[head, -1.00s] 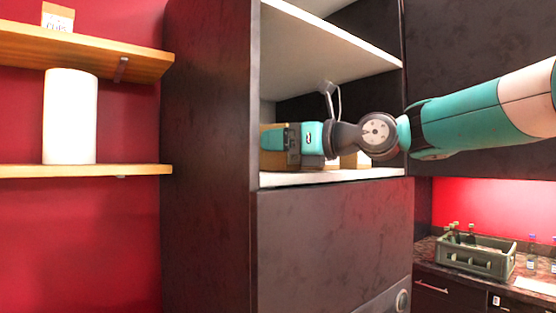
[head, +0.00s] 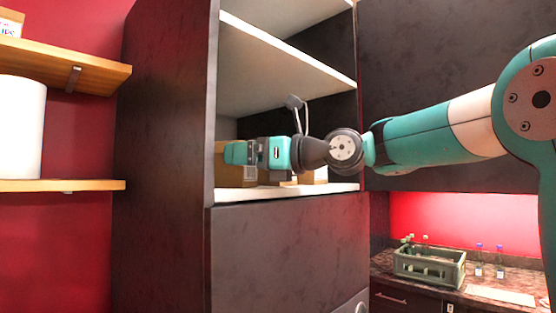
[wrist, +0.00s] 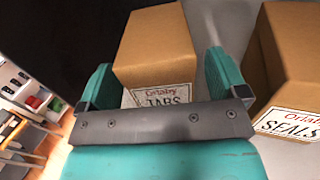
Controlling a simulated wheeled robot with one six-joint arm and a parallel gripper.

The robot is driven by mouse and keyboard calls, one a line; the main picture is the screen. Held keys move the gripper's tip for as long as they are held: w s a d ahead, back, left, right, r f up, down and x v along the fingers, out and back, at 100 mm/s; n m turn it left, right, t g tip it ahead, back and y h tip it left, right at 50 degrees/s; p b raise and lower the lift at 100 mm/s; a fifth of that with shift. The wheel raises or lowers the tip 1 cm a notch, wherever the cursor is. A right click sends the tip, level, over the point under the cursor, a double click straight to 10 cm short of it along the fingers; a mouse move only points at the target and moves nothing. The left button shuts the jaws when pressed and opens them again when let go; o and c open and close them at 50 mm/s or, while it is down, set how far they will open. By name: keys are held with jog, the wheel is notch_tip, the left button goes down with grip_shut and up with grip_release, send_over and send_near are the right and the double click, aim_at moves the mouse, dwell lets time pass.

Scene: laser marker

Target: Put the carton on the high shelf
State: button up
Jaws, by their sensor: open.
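The wrist view shows two brown cartons with white labels. One, reading "Orlaby TABS" (wrist: 158,45), stands between and beyond the two fingers, its label partly hidden by my gripper body. The other, reading "SEALS" (wrist: 292,70), stands to the right, outside the right finger. My gripper (wrist: 160,78) is open, and I see no finger pressing on a carton. In the head view my gripper (head: 242,153) is at the cabinet's lower open compartment, with brown carton surfaces (head: 235,178) showing behind and below it. Labels cannot be read there. A white higher shelf (head: 285,62) is above the gripper.
The dark cabinet's side wall (head: 165,150) borders the compartment on the left. Wooden wall shelves (head: 75,186) hold a white cylinder (head: 20,125). A green bottle crate (head: 430,268) stands on the counter at the lower right. The bare space above the higher shelf looks free.

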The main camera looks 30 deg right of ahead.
jog(key=b+v, duration=0.1)
jog(key=v, duration=0.9)
